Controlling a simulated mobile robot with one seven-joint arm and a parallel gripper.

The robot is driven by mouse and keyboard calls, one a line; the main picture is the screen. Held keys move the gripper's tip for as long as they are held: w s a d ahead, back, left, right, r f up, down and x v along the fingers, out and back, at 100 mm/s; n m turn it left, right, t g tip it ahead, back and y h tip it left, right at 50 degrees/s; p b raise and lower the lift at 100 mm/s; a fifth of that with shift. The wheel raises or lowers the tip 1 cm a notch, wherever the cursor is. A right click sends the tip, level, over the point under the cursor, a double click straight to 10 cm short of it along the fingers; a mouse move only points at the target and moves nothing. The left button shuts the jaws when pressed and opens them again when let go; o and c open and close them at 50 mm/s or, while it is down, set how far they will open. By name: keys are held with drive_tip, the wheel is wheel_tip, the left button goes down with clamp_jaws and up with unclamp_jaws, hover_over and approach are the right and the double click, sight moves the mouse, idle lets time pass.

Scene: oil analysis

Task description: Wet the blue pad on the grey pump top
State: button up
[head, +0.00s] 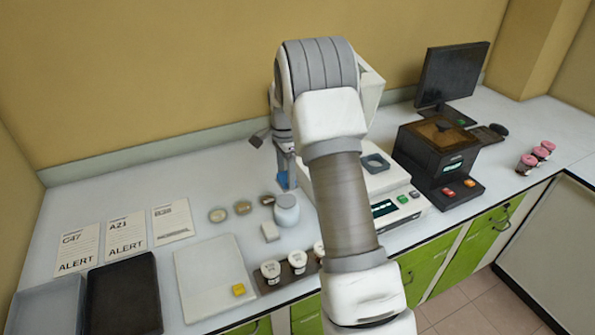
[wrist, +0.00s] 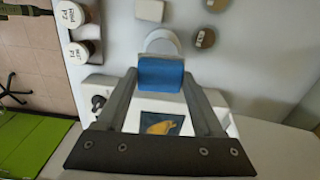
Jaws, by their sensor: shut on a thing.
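My gripper (head: 283,165) is shut on the blue pad (head: 282,180), which hangs below the fingers at the back middle of the bench. In the wrist view, the blue pad (wrist: 160,74) sits between the fingertips of my gripper (wrist: 161,78). The pump is a pale round bottle with a greyish top (head: 287,201), just in front of the pad in the head view. In the wrist view, the pump (wrist: 162,42) shows as a pale round shape partly hidden behind the pad. I cannot tell whether the pad touches the pump top.
A white instrument (head: 400,198) stands right of the pump, partly behind my arm. Several small discs (head: 242,208) and a white block (head: 270,232) lie near the pump. Labelled jars (head: 270,270) stand in a dark rack in front.

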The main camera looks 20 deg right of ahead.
drive_tip(key=shift+w, duration=0.2)
drive_tip(key=b, duration=0.4)
hover_over(286, 200)
drive_tip(key=shift+d+f, duration=0.1)
drive_tip(key=shift+f, duration=2.75)
drive_tip(key=shift+s+f+b, duration=0.1)
drive_tip(key=shift+f+b, duration=0.3)
drive_tip(key=shift+f, duration=0.65)
drive_tip(key=shift+r, duration=0.1)
drive_tip(key=shift+r+p, duration=2.15)
drive_tip(key=shift+r, duration=1.35)
